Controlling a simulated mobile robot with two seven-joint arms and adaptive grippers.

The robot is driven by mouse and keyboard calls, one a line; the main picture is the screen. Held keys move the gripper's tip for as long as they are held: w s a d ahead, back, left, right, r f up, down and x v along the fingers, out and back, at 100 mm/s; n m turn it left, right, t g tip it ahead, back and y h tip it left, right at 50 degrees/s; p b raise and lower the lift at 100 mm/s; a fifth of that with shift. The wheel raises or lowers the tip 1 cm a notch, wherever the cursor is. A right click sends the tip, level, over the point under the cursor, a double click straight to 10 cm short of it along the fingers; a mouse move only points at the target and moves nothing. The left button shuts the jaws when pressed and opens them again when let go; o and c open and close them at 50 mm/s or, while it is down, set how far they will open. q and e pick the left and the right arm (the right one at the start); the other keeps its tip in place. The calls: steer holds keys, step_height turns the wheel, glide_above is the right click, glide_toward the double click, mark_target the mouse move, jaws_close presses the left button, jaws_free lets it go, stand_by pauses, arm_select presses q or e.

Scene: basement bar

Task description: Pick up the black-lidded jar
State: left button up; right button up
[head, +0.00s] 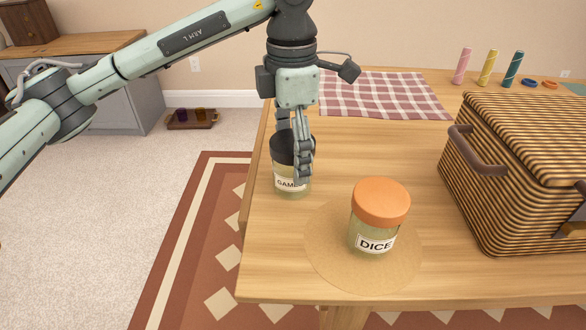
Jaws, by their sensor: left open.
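The black-lidded jar (290,184) stands upright near the left edge of the wooden table. Its label begins with "GAM"; the end is hidden by a gripper finger. My left gripper (294,165) points down over this jar from above. Its fingers are open, with one finger in front of the lid's right side and the other behind the lid. I cannot tell whether they touch it. A second jar (362,232) with an orange lid and a "DICE" label stands to the right and closer, on a round tan mat (330,255). My right gripper is not in view.
A striped wicker basket (520,170) with a brown handle fills the table's right side. A checked cloth (380,95) lies at the back. Pink, yellow and teal candles (487,67) stand behind. Bare tabletop (400,150) lies between jars and basket.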

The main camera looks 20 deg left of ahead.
arm_select(q)
steer(key=shift+w+f, duration=0.1)
steer(key=shift+f, duration=1.4)
steer(key=shift+c, duration=0.3)
steer(key=c, duration=1.2)
